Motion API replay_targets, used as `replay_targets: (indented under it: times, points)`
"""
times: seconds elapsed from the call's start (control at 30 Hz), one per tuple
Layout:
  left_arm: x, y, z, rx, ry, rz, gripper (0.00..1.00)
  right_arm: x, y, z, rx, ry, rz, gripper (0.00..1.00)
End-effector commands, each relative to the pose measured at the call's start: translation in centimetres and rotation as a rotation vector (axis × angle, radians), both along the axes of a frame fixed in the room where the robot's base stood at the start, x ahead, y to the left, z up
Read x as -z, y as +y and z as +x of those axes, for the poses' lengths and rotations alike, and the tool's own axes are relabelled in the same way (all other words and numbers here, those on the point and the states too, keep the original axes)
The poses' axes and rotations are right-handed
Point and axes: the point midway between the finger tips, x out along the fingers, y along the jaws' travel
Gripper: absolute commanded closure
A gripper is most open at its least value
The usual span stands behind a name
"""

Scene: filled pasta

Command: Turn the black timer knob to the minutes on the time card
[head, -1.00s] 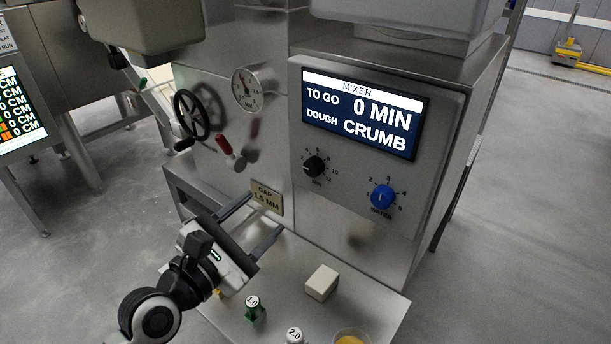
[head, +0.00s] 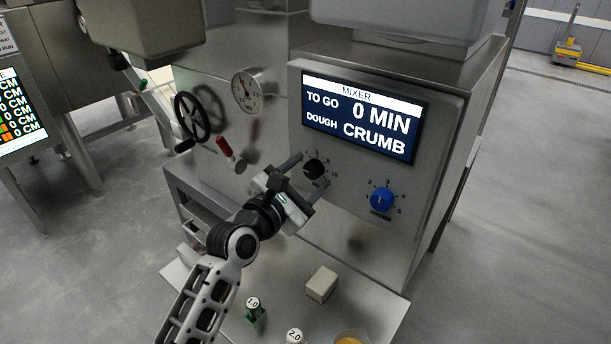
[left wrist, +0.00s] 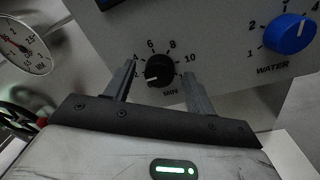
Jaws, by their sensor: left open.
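The black timer knob (head: 314,168) sits on the mixer's steel front panel, below the screen. In the left wrist view the knob (left wrist: 160,71) has a scale around it and "MIN" below; its white mark points left, toward the low end. The screen (head: 361,116) reads "TO GO 0 MIN" and "DOUGH CRUMB". My left gripper (head: 306,174) is open, its fingers pointing at the panel on either side of the knob. I cannot tell whether they touch it. The left gripper's fingers also show in the left wrist view (left wrist: 157,85). I cannot make out a time card. My right gripper is not in view.
A blue water knob (head: 382,200) is right of the black knob. A red-handled lever (head: 225,146), a black handwheel (head: 191,117) and a gauge (head: 246,91) are to the left.

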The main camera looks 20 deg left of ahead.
Motion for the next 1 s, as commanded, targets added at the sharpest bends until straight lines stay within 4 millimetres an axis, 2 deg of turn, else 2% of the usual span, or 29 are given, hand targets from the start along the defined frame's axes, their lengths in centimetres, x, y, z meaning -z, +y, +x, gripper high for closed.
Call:
replay_targets:
  times: [0.1, 0.13, 0.27, 0.3, 0.67, 1.0]
  points:
    - [-0.01, 0.0, -0.01, 0.0, 0.0, 0.0, 0.45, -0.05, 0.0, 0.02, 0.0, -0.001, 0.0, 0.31]
    - [-0.01, 0.01, -0.02, 0.0, 0.0, 0.0, 0.51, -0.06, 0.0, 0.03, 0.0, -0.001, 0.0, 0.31]
    - [-0.01, 0.02, -0.03, -0.001, -0.001, 0.0, 0.87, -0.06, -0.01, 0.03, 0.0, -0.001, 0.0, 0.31]
    - [-0.01, 0.02, -0.04, -0.001, -0.001, 0.0, 0.9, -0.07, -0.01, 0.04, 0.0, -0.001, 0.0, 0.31]
    - [-0.08, 0.06, -0.04, -0.001, -0.017, 0.044, 0.9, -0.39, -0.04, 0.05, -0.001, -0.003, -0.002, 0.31]
    - [-0.12, 0.03, -0.02, 0.0, -0.097, 0.264, 0.9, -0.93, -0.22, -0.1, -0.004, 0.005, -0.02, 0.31]
